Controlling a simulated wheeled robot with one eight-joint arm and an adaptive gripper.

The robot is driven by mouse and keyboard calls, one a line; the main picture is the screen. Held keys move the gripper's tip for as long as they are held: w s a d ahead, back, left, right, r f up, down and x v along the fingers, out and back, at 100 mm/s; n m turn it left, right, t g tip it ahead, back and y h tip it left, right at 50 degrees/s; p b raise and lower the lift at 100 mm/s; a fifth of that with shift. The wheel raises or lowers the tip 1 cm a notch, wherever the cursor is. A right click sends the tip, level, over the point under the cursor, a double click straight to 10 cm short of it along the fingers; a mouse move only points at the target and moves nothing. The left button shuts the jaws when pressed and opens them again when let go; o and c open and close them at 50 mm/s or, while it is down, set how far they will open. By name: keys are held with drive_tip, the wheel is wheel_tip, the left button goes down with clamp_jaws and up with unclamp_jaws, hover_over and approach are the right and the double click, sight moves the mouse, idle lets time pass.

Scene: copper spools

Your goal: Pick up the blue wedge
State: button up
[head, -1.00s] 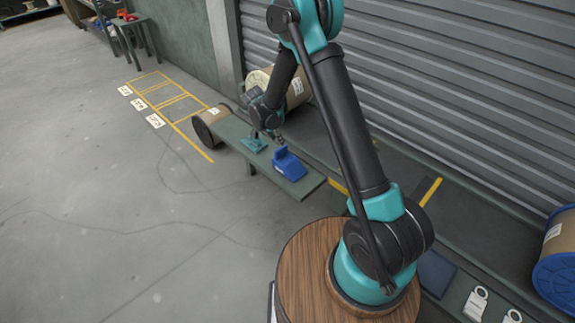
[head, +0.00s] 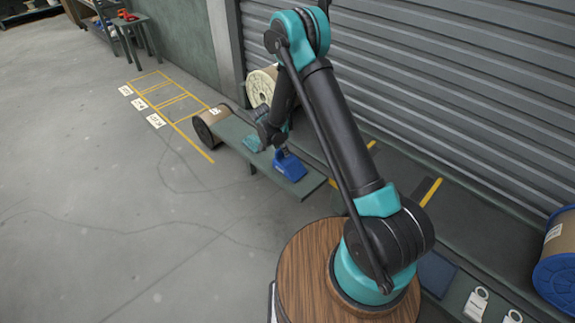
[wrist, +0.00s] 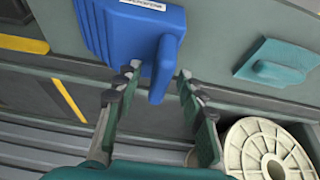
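The blue wedge (head: 290,167) lies on the narrow grey-green bench (head: 312,182), near its front end. In the wrist view the blue wedge (wrist: 115,32) shows a white label and an upright handle-like fin. My gripper (wrist: 160,77) is open, with one fingertip on each side of this fin. The left fingertip is very close to the fin, and I cannot tell whether it touches. A gap shows on the right side. In the head view my gripper (head: 282,152) is at the wedge's raised back end and partly hides it.
A teal wedge (wrist: 280,62) lies on the same bench, beside the blue one. A brown spool (head: 208,124) stands at the bench's far end. A cream spool (wrist: 268,150) is behind, near the ribbed shutter (head: 450,90). Open floor lies to the left.

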drive_tip(key=shift+c, duration=0.4)
clamp_jaws()
drive_tip(key=shift+r, duration=0.2)
